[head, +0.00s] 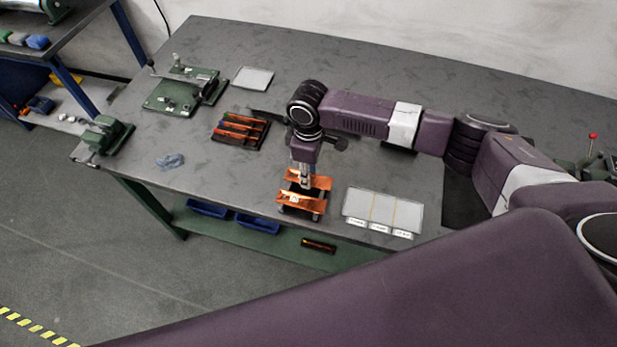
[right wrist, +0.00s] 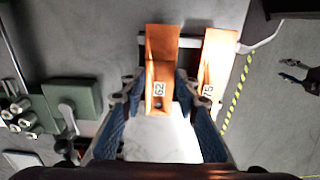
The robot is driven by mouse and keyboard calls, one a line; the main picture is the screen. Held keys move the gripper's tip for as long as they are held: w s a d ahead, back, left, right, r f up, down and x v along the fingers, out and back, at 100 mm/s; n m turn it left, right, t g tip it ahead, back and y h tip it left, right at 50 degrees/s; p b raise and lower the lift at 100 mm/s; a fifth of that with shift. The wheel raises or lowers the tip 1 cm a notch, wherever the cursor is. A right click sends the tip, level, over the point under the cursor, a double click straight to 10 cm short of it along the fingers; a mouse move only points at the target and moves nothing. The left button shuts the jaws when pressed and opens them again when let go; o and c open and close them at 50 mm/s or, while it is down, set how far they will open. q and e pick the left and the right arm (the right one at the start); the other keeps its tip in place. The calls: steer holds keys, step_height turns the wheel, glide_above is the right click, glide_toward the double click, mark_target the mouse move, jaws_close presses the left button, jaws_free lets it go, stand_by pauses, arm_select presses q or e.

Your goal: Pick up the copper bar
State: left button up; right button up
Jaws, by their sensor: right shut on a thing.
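Two orange copper bars rest on a small dark stand (head: 284,211) near the front edge of the table. My right gripper (head: 305,184) reaches down from above and is shut on the back copper bar (head: 321,183). In the right wrist view this copper bar (right wrist: 162,55) carries a label reading 62, and the fingers of my right gripper (right wrist: 158,98) are on both sides of its near end. The other copper bar (head: 290,199) lies beside it, towards the table's front edge, and also shows in the right wrist view (right wrist: 218,58). My left gripper is out of view.
A dark rack (head: 239,130) with several copper pieces stands left of the stand. A grey tray (head: 379,211) with three labels lies to the right. Green fixtures (head: 175,98) and a blue-grey cloth (head: 169,161) are further left. The table behind is mostly clear.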

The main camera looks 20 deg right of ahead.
jaws_close()
